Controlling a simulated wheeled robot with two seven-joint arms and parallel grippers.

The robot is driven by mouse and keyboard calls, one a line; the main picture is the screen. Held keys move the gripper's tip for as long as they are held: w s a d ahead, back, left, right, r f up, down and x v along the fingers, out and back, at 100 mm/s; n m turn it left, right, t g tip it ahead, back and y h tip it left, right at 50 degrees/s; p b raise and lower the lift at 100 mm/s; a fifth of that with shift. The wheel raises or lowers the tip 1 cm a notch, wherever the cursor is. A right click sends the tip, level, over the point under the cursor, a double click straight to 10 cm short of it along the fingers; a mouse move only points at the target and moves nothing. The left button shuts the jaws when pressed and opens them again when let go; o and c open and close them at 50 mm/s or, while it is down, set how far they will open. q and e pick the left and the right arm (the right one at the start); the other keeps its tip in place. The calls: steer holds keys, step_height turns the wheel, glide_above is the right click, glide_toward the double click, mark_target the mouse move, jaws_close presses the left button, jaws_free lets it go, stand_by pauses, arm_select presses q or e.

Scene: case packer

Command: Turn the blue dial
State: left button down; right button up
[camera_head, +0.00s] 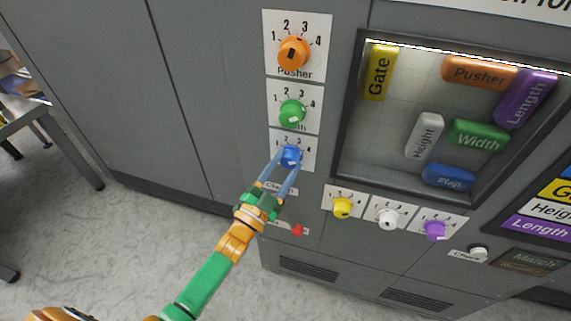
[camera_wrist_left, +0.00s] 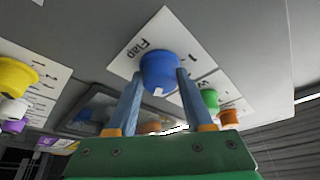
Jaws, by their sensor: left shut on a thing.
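The blue dial (camera_head: 291,155) sits on a white label plate numbered 1 to 4, below the green dial on the grey cabinet front. My left gripper (camera_head: 287,163) reaches up to it, with one finger on each side of the dial. In the left wrist view the blue dial (camera_wrist_left: 160,70) lies between the fingertips, and its plate reads "Flap". The left gripper (camera_wrist_left: 155,85) is shut on the dial. A white mark shows on the dial's near edge in that view. My right gripper is in neither view.
The green dial (camera_head: 292,113) and orange dial (camera_head: 294,53) are above. Yellow (camera_head: 342,207), white (camera_head: 388,219) and purple (camera_head: 435,230) dials line the lower right. A framed window (camera_head: 345,125) holds coloured labelled blocks. A red knob (camera_head: 297,230) sits below.

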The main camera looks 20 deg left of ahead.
arm_select(q)
steer(key=shift+f, duration=0.1)
steer(key=shift+c, duration=1.4)
jaws_free()
steer(key=b+v, duration=0.1)
steer(key=v, duration=0.6)
